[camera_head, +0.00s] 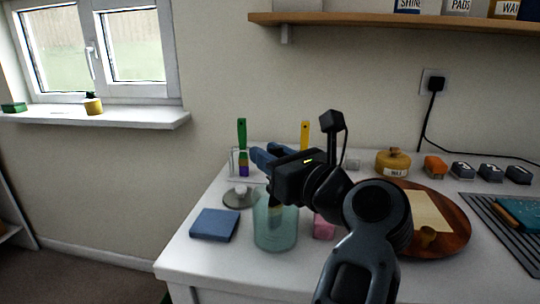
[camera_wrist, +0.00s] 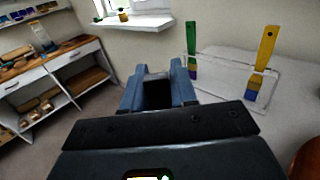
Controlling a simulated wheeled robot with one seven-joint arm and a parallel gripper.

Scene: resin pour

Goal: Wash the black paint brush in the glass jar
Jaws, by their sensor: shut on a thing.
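The glass jar (camera_head: 275,236), pale teal and see-through, stands upright near the front left of the white table. My gripper (camera_head: 263,154), with blue fingers, is above the jar and also shows in the wrist view (camera_wrist: 158,88). It is shut on the black paint brush (camera_head: 275,210), whose lower part shows inside the jar. A dark shape between the fingers in the wrist view appears to be its handle. Most of the handle is hidden by the gripper in the head view. I cannot tell whether the bristles touch the jar's bottom.
A clear rack behind holds a green brush (camera_head: 242,133) and a yellow brush (camera_head: 305,134). A grey lid (camera_head: 238,198) and blue cloth (camera_head: 214,225) lie left of the jar. A pink block (camera_head: 324,229) and wooden tray (camera_head: 458,226) are right. A shelf (camera_head: 400,20) hangs above.

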